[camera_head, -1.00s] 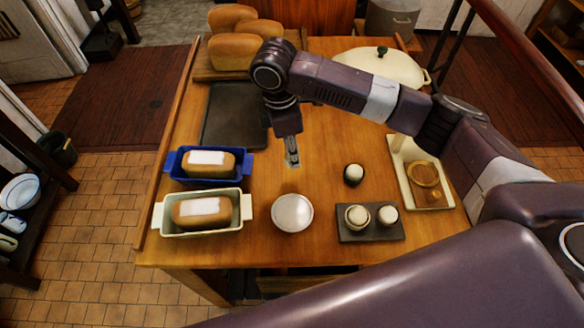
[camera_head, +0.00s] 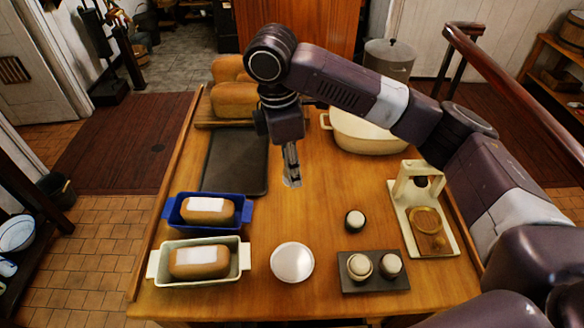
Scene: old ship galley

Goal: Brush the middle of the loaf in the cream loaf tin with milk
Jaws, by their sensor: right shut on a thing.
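The cream loaf tin (camera_head: 156,266) stands at the table's front left. The brown loaf (camera_head: 200,271) in it has a white patch (camera_head: 198,255) across the middle of its top. A round white bowl (camera_head: 291,262) stands to the right of the tin; its inside looks white, and I cannot tell liquid from glaze. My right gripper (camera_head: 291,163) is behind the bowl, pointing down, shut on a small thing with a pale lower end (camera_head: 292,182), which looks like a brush. Its upper part is hidden in the fingers. My left gripper is not in view.
A blue tin (camera_head: 176,216) with a similar white-patched loaf stands just behind. A dark tray (camera_head: 236,165), more loaves (camera_head: 235,97) and a cream pot (camera_head: 365,132) are farther back. A dark slab (camera_head: 374,284) with lidded jars and a cream tray (camera_head: 438,235) stand at right.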

